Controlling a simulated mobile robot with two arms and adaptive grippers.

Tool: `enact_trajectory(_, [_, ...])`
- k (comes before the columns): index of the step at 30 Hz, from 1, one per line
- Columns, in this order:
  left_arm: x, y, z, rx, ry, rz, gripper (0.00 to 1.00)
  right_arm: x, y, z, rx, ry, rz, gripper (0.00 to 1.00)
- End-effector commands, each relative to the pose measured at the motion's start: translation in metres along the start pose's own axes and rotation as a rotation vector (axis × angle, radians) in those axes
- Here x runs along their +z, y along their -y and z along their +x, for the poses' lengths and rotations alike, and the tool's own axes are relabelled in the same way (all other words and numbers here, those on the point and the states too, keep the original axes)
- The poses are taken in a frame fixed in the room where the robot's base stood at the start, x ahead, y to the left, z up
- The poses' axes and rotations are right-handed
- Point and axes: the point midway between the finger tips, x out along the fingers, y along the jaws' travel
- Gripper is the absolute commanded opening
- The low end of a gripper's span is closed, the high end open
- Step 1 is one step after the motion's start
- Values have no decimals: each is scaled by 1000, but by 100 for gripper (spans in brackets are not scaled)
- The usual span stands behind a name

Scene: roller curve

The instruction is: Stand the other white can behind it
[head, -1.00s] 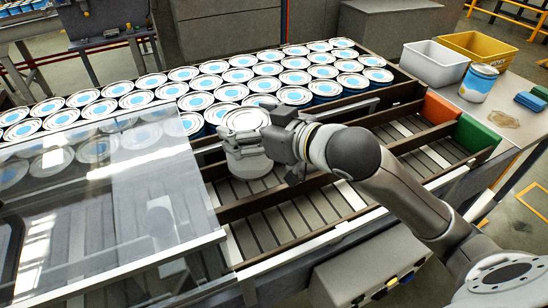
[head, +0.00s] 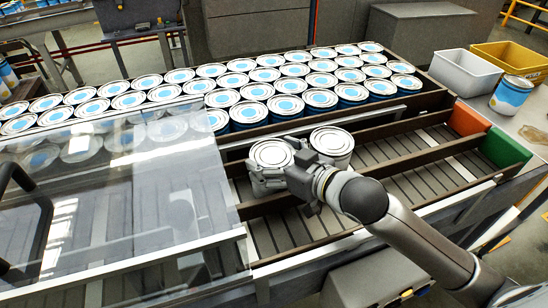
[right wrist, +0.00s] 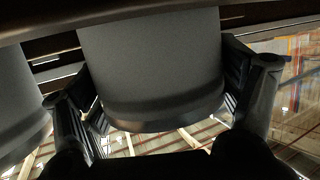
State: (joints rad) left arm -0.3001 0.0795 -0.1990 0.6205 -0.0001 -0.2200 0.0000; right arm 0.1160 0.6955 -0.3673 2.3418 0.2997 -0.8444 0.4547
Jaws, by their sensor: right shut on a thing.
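A white-topped can (head: 271,153) is upright in my right gripper (head: 268,183), whose fingers are shut around its side, at the left end of the back roller lane. I cannot tell whether its base touches the rollers. The other white can (head: 331,141) stands upright in the same lane, just right of the held can and partly hidden by my gripper. In the right wrist view the held can (right wrist: 152,65) fills the middle between the fingers, and the other can (right wrist: 18,105) shows at the left edge. My left gripper is not in view.
Many blue-topped cans (head: 285,104) stand packed behind the lane. Dark dividers (head: 400,157) separate the roller lanes, which end at an orange block (head: 468,119) and a green block (head: 506,147). A clear cover (head: 120,220) with a dark handle lies left. The front rollers (head: 300,228) are clear.

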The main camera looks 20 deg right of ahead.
Motion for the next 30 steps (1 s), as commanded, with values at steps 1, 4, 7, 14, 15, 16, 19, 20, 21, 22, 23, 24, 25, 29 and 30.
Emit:
enact_trajectory(1, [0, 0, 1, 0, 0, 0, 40, 2, 0, 1, 0, -1, 0, 50])
enact_trajectory(4, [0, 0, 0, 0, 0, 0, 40, 2, 0, 0, 0, 1, 1, 99])
enact_trajectory(7, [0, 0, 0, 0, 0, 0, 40, 1, 0, 0, 0, 1, 0, 100])
enact_trajectory(14, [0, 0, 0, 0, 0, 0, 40, 1, 0, 0, 1, 1, 0, 100])
enact_trajectory(15, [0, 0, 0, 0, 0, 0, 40, 0, 0, 0, 1, 0, 0, 100])
enact_trajectory(16, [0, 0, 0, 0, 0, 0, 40, 0, 0, 0, 1, 0, 0, 100])
enact_trajectory(19, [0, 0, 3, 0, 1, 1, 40, 1, -1, -6, 2, 1, -1, 100])
enact_trajectory(20, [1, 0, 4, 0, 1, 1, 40, 1, -1, -9, 2, 1, -1, 100])
enact_trajectory(21, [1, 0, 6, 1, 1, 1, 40, 1, -1, -14, 2, 0, -2, 100])
enact_trajectory(22, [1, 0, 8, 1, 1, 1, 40, 2, -1, -19, 1, 1, -2, 100])
enact_trajectory(23, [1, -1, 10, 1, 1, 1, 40, 2, 0, -24, 0, 0, -2, 100])
enact_trajectory(24, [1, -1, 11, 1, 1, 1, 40, 2, 0, -32, 1, 2, -3, 100])
enact_trajectory(25, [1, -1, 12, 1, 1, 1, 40, 2, -1, -39, 2, 3, -3, 100])
enact_trajectory(29, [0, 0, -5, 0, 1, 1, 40, -5, -1, -58, 1, 7, 5, 100])
enact_trajectory(30, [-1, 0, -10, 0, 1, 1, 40, -6, 0, -60, 0, 6, 6, 100])
